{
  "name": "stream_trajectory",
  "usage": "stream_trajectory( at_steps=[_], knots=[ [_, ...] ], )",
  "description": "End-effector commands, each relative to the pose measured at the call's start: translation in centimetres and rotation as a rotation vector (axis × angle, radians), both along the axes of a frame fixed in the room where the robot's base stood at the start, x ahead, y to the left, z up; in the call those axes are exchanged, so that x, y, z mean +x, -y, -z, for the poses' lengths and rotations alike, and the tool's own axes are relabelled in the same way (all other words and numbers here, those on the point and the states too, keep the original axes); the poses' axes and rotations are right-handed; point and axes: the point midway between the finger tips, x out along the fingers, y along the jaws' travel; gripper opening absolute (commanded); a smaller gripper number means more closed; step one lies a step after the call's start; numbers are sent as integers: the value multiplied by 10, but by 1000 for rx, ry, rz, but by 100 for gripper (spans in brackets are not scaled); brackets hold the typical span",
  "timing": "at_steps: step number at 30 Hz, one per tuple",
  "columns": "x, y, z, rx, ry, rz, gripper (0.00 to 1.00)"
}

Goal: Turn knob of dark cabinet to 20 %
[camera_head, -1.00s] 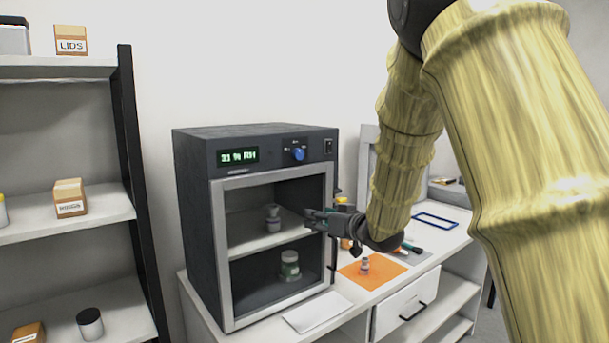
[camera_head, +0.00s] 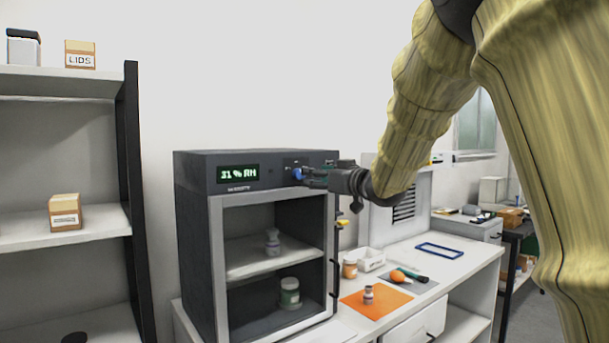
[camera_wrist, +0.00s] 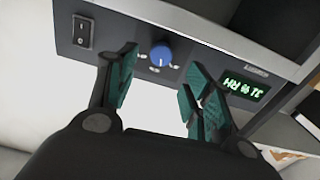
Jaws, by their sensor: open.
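The dark cabinet (camera_head: 192,240) stands on the white bench, with a glass-fronted door and a control panel along its top. Its green display reads 31 % RH (camera_head: 238,173). In the wrist view the blue knob (camera_wrist: 161,55) shows whole, beyond and between the spread fingers of my gripper (camera_wrist: 158,88). The fingers are open and appear apart from the knob. A black rocker switch (camera_wrist: 83,32) sits beside it on the panel.
An orange mat (camera_head: 385,306) with a vial lies on the bench to the right. A shelf unit (camera_head: 131,200) stands at left.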

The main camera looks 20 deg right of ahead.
Motion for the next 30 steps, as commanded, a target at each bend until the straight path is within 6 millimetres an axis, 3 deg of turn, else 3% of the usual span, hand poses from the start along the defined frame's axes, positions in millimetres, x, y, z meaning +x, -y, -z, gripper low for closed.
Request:
stream_trajectory(
  at_steps=[12,26,30],
  knots=[
    [51,-19,0,-1,-1,-2,51],
    [60,-22,0,0,0,-1,51],
    [60,-22,0,0,0,0,27]
  ],
)
